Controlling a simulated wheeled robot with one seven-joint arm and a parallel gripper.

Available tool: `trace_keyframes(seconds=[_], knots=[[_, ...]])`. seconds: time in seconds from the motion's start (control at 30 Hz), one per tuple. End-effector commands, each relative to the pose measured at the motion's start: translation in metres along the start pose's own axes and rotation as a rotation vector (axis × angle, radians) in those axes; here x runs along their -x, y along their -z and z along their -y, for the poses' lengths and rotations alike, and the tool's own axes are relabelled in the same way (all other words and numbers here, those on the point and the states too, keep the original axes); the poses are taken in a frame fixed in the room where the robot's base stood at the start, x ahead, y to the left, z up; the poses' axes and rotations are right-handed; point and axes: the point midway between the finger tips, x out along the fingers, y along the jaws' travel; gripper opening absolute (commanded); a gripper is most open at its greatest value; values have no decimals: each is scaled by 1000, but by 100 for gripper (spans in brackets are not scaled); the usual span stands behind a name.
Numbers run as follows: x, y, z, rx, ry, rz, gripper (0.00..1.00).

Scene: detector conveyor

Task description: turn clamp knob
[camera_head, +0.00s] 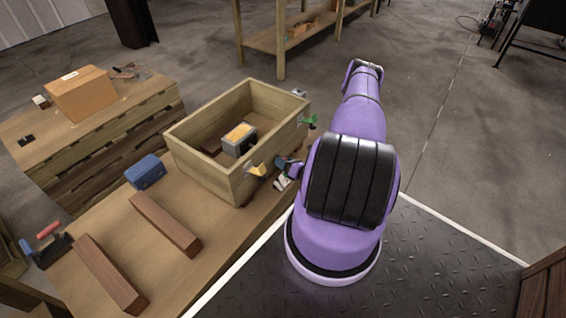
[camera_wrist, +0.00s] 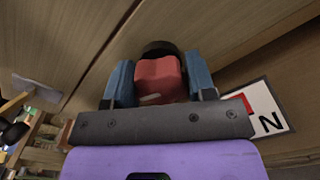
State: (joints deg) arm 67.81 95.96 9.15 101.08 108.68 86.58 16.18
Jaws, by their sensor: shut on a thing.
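In the wrist view, a red knob-like block (camera_wrist: 160,78) sits between the two blue fingers of my gripper (camera_wrist: 160,85). The fingers are closed against its sides. A black rounded part (camera_wrist: 160,48) lies just beyond it, against a wooden surface. In the head view, my gripper (camera_head: 289,168) is low beside the right front side of the open wooden crate (camera_head: 208,180). The gripped part is mostly hidden there by my purple arm.
A white label with red and an "N" (camera_wrist: 268,110) is close to the right finger. The crate holds a grey box (camera_head: 238,145).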

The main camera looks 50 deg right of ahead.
Motion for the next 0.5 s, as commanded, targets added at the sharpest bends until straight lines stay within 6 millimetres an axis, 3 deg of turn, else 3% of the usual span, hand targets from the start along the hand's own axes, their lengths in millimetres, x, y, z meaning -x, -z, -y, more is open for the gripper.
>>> trace_keyframes(seconds=[0.5], knots=[[1, 1, 2, -490, 3, 1, 27]])
